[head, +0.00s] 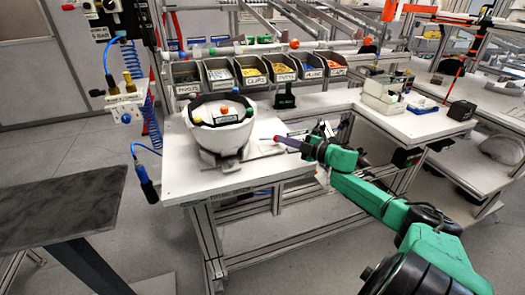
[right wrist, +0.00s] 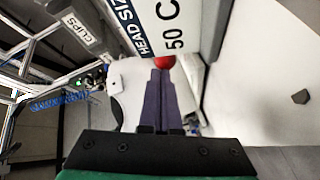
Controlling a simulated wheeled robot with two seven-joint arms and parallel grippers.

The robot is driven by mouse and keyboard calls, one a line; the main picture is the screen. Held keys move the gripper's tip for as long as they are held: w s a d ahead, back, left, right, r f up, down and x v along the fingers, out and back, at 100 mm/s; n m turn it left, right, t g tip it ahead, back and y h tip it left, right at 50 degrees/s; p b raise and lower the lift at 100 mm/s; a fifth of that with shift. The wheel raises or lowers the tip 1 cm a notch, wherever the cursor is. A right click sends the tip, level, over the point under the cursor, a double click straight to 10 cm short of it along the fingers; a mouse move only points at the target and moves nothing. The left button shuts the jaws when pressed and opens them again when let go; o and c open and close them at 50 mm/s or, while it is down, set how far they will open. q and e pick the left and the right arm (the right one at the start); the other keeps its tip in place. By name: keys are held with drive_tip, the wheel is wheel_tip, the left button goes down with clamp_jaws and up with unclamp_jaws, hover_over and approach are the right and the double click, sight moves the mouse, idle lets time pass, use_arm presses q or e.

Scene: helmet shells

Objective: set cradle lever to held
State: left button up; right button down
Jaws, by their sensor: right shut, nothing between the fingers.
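The white helmet shell (head: 222,135) sits open side up on its grey cradle (head: 215,160) on the white bench. My right gripper (head: 280,140) is to the right of the shell and cradle, its purple fingers pointing left. In the right wrist view the fingers (right wrist: 160,85) are pressed together with nothing between them. A red ball knob (right wrist: 164,62) shows just beyond the fingertips; I take it for the lever's knob. I cannot tell whether the tips touch it. The lever's arm and its set position are hidden or too small to read. My left gripper is not in view.
Several parts bins (head: 250,72) line the bench's back edge. A black holder (head: 285,97) stands behind the gripper. A white "HEAD SIZE" label (right wrist: 150,25) is close above the fingertips in the wrist view. The bench (head: 190,185) is bare at the front left.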

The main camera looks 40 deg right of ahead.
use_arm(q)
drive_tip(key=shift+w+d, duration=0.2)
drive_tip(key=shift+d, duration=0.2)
use_arm(e)
drive_tip(key=shift+w+d+r, duration=0.1)
drive_tip(key=shift+w+d, duration=0.05)
drive_tip(key=shift+d, duration=0.25)
drive_tip(key=shift+d, duration=0.1)
